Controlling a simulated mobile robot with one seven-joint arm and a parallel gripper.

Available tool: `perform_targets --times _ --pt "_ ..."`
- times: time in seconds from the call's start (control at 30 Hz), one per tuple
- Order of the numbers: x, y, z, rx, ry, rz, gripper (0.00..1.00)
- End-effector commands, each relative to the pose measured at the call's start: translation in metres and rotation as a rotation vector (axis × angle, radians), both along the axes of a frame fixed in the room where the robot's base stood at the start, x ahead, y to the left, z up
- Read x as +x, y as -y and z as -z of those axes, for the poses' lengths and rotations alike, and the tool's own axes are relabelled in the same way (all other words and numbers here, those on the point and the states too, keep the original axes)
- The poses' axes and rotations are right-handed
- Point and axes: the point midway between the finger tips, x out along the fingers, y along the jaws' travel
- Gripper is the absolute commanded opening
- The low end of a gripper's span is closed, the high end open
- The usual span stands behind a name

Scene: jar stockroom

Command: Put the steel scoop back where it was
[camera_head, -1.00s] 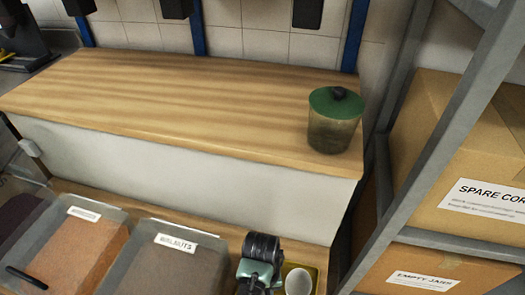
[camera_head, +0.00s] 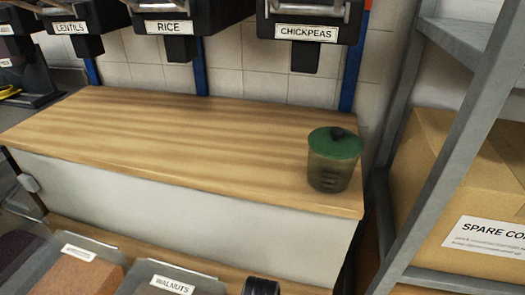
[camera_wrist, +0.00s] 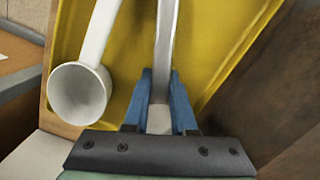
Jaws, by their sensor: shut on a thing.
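My gripper (camera_wrist: 160,88) shows in the wrist view with its blue fingers shut on the grey metal handle of the steel scoop (camera_wrist: 168,35). The handle runs up between the fingers and out of the top of the picture, so the scoop's far end is hidden. Behind it is a yellow tray (camera_wrist: 215,55); I cannot tell whether the scoop touches it. A white scoop (camera_wrist: 82,95) with a round cup lies at the tray's left side, left of my fingers. In the head view the gripper, the tray and both scoops are out of frame.
A green-lidded jar (camera_head: 334,162) stands at the right end of the wooden shelf top (camera_head: 170,130), which is otherwise clear. Dispensers labelled rice (camera_head: 168,27) and chickpeas (camera_head: 305,32) hang above. A walnuts bin (camera_head: 172,284) is below. A metal rack (camera_head: 460,150) stands right.

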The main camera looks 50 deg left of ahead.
Motion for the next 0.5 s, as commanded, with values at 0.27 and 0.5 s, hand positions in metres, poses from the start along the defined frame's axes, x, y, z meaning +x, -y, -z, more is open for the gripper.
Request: perform_targets --times 0.27,0.5 --pt "-0.0028 0.0019 0.0151 -0.001 -0.003 0.000 0.00" --pt "-0.0034 0.0020 0.0178 -0.001 -0.004 0.001 0.00"
